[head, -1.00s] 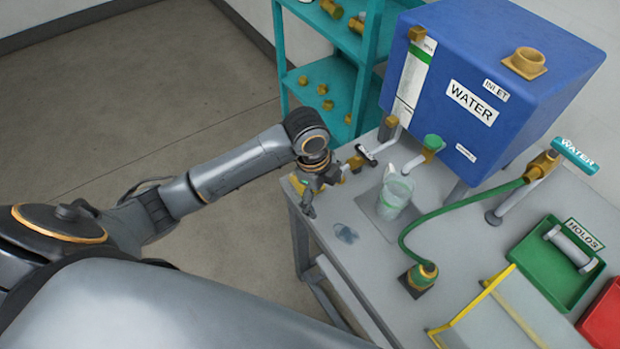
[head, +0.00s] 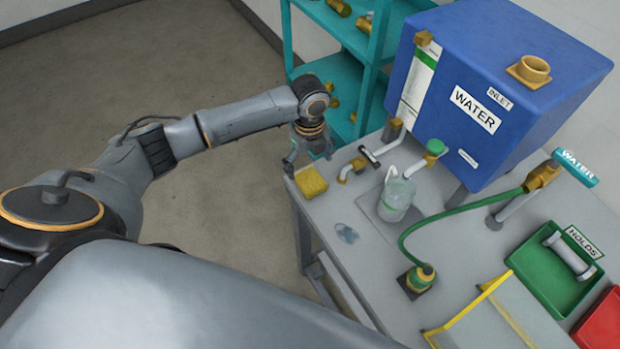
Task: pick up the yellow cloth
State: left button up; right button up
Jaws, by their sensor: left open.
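My left gripper (head: 306,160) is just behind the cloth, pointing down near the table's far left corner. It is open and looks empty. I cannot tell its exact height above the table. My right gripper is not in view.
A clear jug (head: 397,200) stands right of the cloth, beside a blue water tank (head: 490,90). A small puddle (head: 346,233) lies on the table. A green hose (head: 440,222), a green tray (head: 534,283) and teal shelves (head: 330,75) are nearby.

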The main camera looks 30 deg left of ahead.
aim_at(310, 179)
pick_arm(q)
jog(key=shift+s+f+p, duration=0.1)
jog(key=shift+f+p, duration=0.25)
jog(key=shift+f, duration=0.2)
notch_tip(310, 179, down, 4)
jog(key=shift+d+r+p, duration=0.1)
jog(key=shift+r+p, duration=0.05)
jog(key=shift+p, duration=0.55)
jog(key=shift+f, duration=0.4)
jog(key=shift+c, duration=0.5)
jog(key=c, duration=1.1)
jog(key=shift+r, duration=0.15)
jog(key=shift+c, duration=0.2)
